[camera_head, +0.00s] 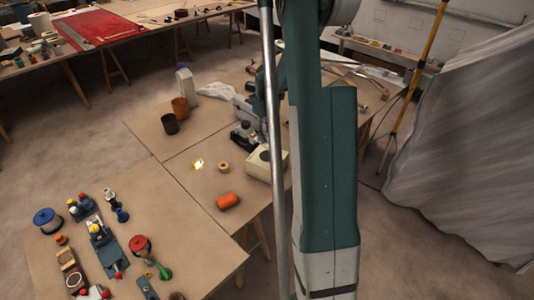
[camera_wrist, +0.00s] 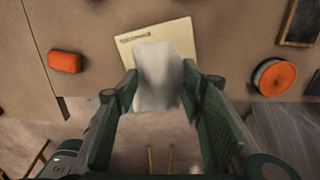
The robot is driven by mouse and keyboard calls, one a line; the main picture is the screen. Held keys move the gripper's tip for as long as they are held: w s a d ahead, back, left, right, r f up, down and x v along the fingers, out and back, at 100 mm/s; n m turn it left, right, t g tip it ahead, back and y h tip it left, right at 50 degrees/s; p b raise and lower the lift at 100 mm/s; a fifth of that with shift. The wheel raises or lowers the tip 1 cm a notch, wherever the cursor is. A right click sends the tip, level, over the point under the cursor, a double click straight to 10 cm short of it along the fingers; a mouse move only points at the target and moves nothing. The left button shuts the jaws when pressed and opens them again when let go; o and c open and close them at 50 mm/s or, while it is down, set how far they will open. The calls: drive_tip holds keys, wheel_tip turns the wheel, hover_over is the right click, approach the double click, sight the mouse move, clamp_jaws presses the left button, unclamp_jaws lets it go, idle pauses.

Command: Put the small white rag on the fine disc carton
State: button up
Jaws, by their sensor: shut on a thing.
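The small white rag (camera_wrist: 158,78) hangs between the two fingers of my gripper (camera_wrist: 160,88) in the wrist view. The gripper is shut on it. The cream carton (camera_wrist: 178,32), which I take for the fine disc carton, lies behind the rag in that view and is partly covered by it. I cannot tell whether the rag touches it. In the head view the cream carton (camera_head: 256,168) stands near the table's right edge, partly hidden by my arm. My gripper (camera_head: 243,138) shows small beside it there; the rag is not clear.
An orange round tin (camera_wrist: 274,76) shows in the wrist view.

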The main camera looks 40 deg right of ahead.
sight(266, 133)
drive_tip(key=shift+f, duration=2.7)
drive_tip(key=shift+f, duration=0.1)
drive_tip(key=shift+f, duration=1.75)
drive_tip(key=shift+f, duration=0.2)
drive_tip(key=o, duration=0.9)
drive_tip(key=shift+r, duration=0.25)
drive_tip(key=shift+d+r, duration=0.1)
drive_tip(key=shift+r, duration=5.85)
drive_tip(key=shift+r, duration=0.1)
